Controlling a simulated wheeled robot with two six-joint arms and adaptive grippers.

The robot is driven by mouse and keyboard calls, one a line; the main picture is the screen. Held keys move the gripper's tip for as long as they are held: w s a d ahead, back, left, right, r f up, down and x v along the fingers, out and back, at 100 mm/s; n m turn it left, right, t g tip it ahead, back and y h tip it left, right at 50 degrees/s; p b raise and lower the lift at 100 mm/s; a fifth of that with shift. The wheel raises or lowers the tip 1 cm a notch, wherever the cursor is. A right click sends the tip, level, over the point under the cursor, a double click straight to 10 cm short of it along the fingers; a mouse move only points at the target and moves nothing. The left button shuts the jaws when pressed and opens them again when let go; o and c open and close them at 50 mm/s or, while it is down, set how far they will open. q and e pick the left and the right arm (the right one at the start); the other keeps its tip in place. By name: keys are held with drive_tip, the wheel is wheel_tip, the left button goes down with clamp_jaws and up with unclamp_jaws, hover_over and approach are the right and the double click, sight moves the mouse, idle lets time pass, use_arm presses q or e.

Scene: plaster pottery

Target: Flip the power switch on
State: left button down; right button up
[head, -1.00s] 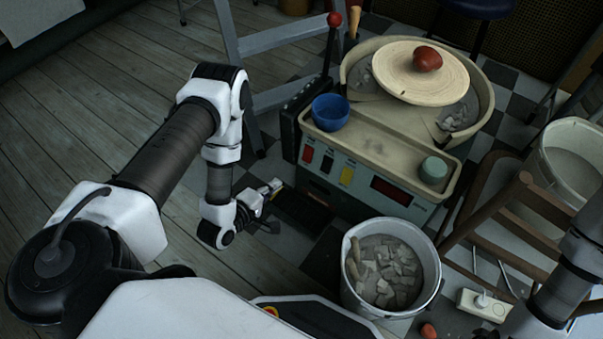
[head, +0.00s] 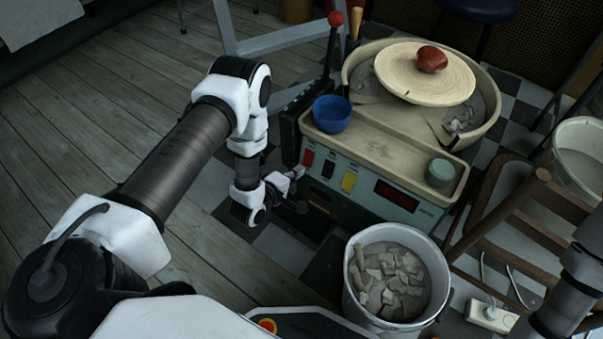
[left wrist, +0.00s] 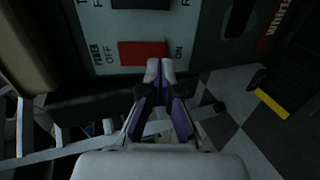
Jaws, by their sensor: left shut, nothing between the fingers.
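The pottery wheel's front panel (head: 368,190) carries a red power switch (head: 308,158) at its left end. In the left wrist view the red switch (left wrist: 140,51) lies between the printed words OFF on the left and ON on the right. My left gripper (head: 299,173) is shut and empty, just in front of the panel below the red switch. In the left wrist view its fingertips (left wrist: 160,68) are at the switch's edge towards ON. I cannot tell whether they touch it or which way it is tilted. My right gripper is out of view.
A black switch (head: 328,167), a yellow switch (head: 348,180) and a dark red display (head: 397,196) are further right on the panel. A bucket of clay pieces (head: 393,277) stands in front. A blue bowl (head: 332,114) sits above the switches. A wooden chair (head: 525,220) is at right.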

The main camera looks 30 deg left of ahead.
sight(307, 165)
use_arm(q)
drive_tip(key=shift+b+x, duration=0.35)
drive_tip(key=shift+x, duration=0.75)
drive_tip(key=shift+w, duration=0.15)
drive_tip(key=shift+w+f, duration=0.15)
drive_tip(key=shift+w, duration=0.15)
drive_tip(key=shift+r+p, duration=0.7)
drive_tip(key=shift+r, duration=0.15)
drive_tip(key=shift+f, duration=0.1)
